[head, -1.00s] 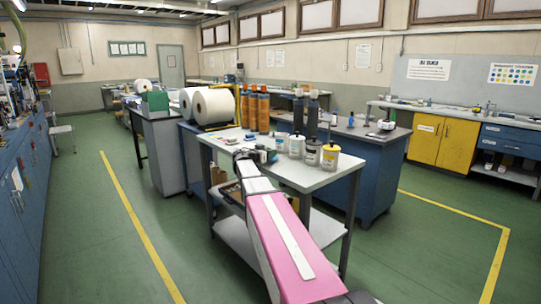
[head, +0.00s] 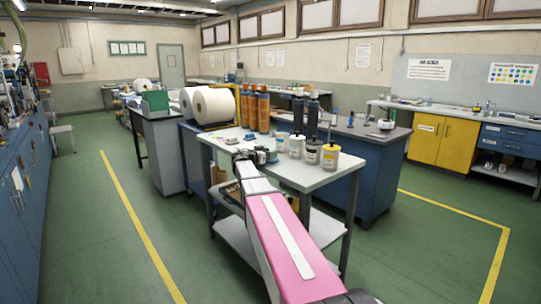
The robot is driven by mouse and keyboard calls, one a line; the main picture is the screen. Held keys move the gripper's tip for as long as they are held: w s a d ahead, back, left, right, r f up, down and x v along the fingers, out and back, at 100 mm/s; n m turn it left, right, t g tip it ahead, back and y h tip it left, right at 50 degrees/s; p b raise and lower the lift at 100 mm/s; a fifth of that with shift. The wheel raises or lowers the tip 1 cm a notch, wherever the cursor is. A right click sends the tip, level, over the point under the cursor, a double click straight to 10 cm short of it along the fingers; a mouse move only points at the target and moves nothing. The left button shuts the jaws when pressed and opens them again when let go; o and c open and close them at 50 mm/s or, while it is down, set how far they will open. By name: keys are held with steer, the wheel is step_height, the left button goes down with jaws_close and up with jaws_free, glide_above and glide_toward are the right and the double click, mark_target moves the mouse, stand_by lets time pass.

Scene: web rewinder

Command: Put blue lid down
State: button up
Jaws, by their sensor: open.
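My pink-and-white arm reaches from the bottom of the head view to a grey-topped table (head: 310,180). My gripper (head: 264,155) is at its far end, low over the left part of the table top. The gripper is small here, and it is open. A small blue piece (head: 272,157) shows right beside the gripper; it may be the blue lid, but I cannot tell whether it rests on the table. Another small blue item (head: 249,137) lies farther back on the table.
Several cans stand right of the gripper, including a white can (head: 296,146) and a yellow-labelled can (head: 330,156). Orange cylinders (head: 263,110) and dark cylinders (head: 312,120) stand behind. White rolls (head: 212,105) sit at back left. The table's front right is clear.

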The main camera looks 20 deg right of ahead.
steer(key=f+v, duration=0.1)
steer(key=v, duration=1)
steer(key=s+a+f+n+g+y, duration=0.1)
steer(key=s+f+n+g+y, duration=0.2)
steer(key=s+f, duration=0.5)
steer(key=s+a+f+n+y, duration=0.1)
steer(key=s+f+n+y, duration=0.3)
steer(key=f, duration=0.7)
steer(key=s+a+f+n+g+y, duration=0.1)
steer(key=s+a+f+n+y, duration=0.2)
steer(key=s, duration=0.6)
steer(key=s+a+f+n+g+y, duration=0.2)
steer(key=s+a+f+n+y, duration=0.1)
steer(key=s+a+f+y, duration=0.3)
step_height(320, 180, down, 4)
steer(key=s+a, duration=0.1)
steer(key=s, duration=0.1)
steer(key=shift+s+a+r+n, duration=0.2)
steer(key=shift+s+n, duration=0.1)
steer(key=shift+s, duration=0.1)
